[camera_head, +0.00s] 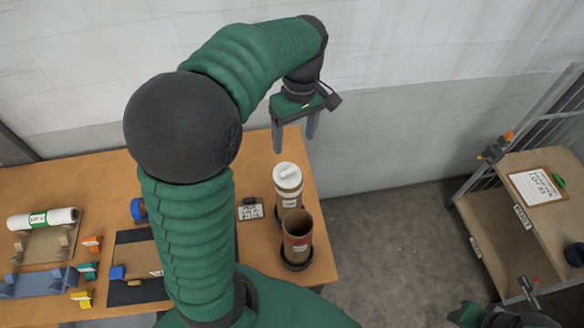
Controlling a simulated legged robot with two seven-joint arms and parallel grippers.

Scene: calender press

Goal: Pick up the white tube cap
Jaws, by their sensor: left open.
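The white tube cap (287,174) sits on top of an upright brown cardboard tube (289,197) near the right end of the wooden table. It has a raised white grip on its top. My left gripper (295,145) is open and empty, pointing down above the cap. A gap shows between its fingertips and the cap. Part of what looks like my right arm, green and dark, shows at the bottom right edge; its jaws cannot be made out.
A second, open brown tube (297,229) stands in front of the capped one in a dark base. A white roll (43,219) is at far left. A wooden shelf unit (488,225) stands at right beyond clear floor.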

